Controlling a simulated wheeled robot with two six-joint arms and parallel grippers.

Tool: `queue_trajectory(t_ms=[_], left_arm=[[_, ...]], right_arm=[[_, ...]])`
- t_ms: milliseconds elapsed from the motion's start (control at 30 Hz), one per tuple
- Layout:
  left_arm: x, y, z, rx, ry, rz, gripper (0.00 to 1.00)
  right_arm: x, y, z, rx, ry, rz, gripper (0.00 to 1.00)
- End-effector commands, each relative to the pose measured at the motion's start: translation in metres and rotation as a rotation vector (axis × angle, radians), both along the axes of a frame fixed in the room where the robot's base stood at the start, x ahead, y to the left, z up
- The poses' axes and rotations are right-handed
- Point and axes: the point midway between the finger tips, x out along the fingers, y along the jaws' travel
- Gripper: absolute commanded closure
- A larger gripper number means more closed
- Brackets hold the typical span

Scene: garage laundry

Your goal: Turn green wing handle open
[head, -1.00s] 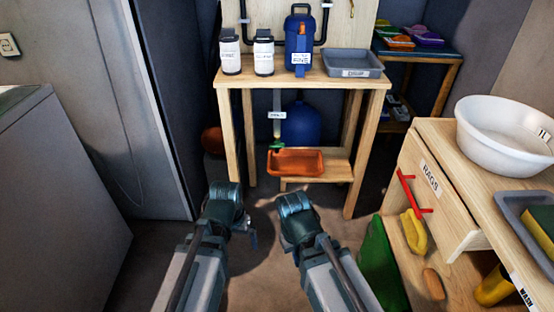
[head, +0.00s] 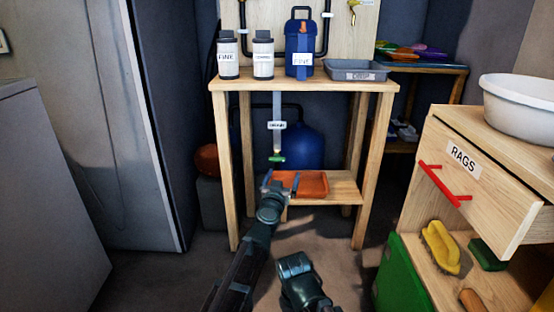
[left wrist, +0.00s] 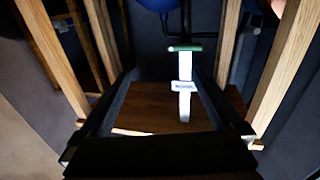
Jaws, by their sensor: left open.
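The green wing handle (head: 277,159) sits at the low end of a pale vertical pipe (head: 277,108) with a white label, under the wooden table. In the left wrist view the green handle (left wrist: 184,48) shows as a flat bar across the pipe, beyond the fingers. My left gripper (head: 281,183) is open and empty, just below and in front of the handle, overlapping the orange tray in the picture. The handle is apart from the fingers. My right gripper (head: 297,268) hangs lower, near the floor in front; its jaws are unclear.
The orange tray (head: 314,184) stands on the low shelf (head: 342,190). A blue round tank (head: 297,140) is behind the pipe. Table legs (head: 229,165) bound both sides. Bottles and a grey tray (head: 356,70) stand on the tabletop. A drawer unit (head: 480,180) is at right.

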Motion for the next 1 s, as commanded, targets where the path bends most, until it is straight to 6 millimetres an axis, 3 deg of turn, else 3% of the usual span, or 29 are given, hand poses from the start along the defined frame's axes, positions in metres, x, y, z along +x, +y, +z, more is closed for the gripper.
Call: queue_trajectory(t_ms=[100, 233, 667, 1000], left_arm=[[0.014, 0.009, 0.002, -0.004, -0.009, 0.122, 0.0], [0.018, 0.016, -0.001, 0.001, 0.003, 0.199, 0.0], [0.029, 0.019, -0.002, 0.002, 0.009, 0.222, 0.0], [0.084, 0.019, -0.002, 0.002, 0.009, 0.222, 0.0]], right_arm=[[0.0, 0.0, 0.0, 0.0, 0.0, 0.0, 1.0], [0.0, 0.0, 0.0, 0.0, 0.0, 0.0, 1.0], [0.0, 0.0, 0.0, 0.0, 0.0, 0.0, 1.0], [0.0, 0.0, 0.0, 0.0, 0.0, 0.0, 1.0]])
